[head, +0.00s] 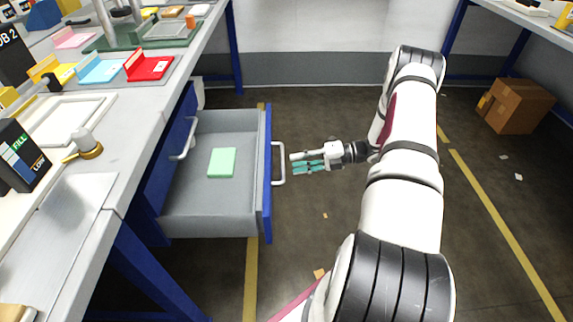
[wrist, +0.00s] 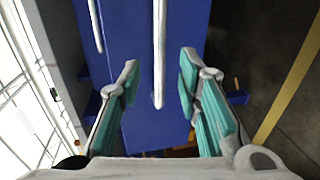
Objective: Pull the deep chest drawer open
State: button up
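The deep drawer (head: 215,195) stands far out from under the left bench, grey inside with a blue front (head: 267,185). Its pale bar handle (head: 281,163) faces my gripper. My gripper (head: 293,162) is open, with teal finger pads, just to the right of the handle in the head view. In the wrist view my gripper (wrist: 160,62) has its fingers spread to either side of the handle (wrist: 159,60), with a gap on each side. The fingers do not touch it. A mint-green block (head: 222,162) lies on the drawer floor.
Another blue front with a pale handle (head: 185,138) sits behind the drawer, under the bench (head: 95,150). Bench tops hold trays and boxes. A cardboard box (head: 517,105) stands at the right. The floor right of the drawer is mostly clear.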

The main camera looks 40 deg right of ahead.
jog(key=v, duration=0.6)
jog(key=shift+d, duration=0.1)
jog(key=shift+r, duration=0.1)
